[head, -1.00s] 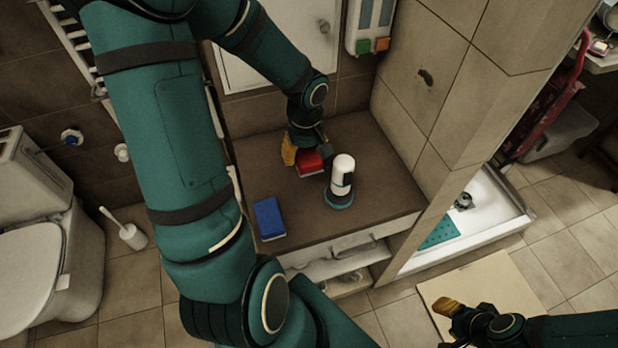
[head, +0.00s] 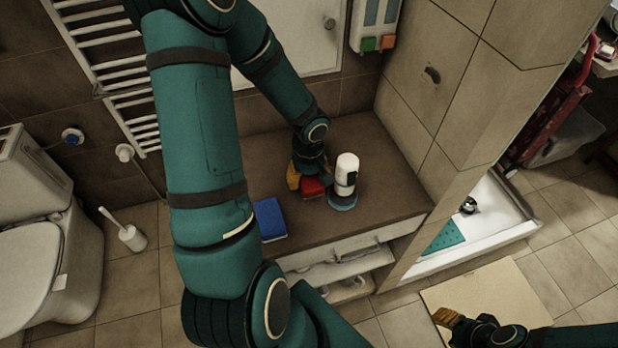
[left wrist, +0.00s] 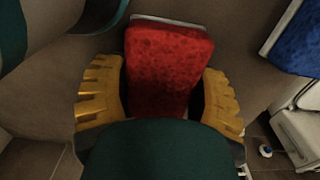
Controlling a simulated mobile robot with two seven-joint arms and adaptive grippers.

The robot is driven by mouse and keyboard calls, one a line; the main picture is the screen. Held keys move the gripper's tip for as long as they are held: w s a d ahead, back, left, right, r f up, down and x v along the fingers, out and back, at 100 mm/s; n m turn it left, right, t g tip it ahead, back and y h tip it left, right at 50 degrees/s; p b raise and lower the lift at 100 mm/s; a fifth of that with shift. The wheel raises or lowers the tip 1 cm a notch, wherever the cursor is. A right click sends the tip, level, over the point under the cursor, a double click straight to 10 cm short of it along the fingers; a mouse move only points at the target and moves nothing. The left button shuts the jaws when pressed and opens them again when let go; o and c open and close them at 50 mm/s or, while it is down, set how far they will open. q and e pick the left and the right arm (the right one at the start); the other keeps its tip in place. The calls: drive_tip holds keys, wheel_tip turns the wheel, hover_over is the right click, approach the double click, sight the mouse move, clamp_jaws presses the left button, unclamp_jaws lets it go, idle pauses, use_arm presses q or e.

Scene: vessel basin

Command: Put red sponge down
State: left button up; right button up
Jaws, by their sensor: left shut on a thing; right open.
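The red sponge (head: 312,187) is between the yellow fingers of my left gripper (head: 309,184), at the brown counter (head: 290,222). In the left wrist view the red sponge (left wrist: 168,68) fills the space between the two fingers of my left gripper (left wrist: 162,98), with a pale edge at its far end. I cannot tell if its underside touches the counter. My right gripper (head: 446,318) is open and away from the counter, low at the right of the head view.
The counter's right part is clear.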

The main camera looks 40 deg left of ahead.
use_arm(q)
drive_tip(key=shift+f, duration=0.2)
drive_tip(key=o, duration=0.8)
drive_tip(key=shift+r, duration=0.1)
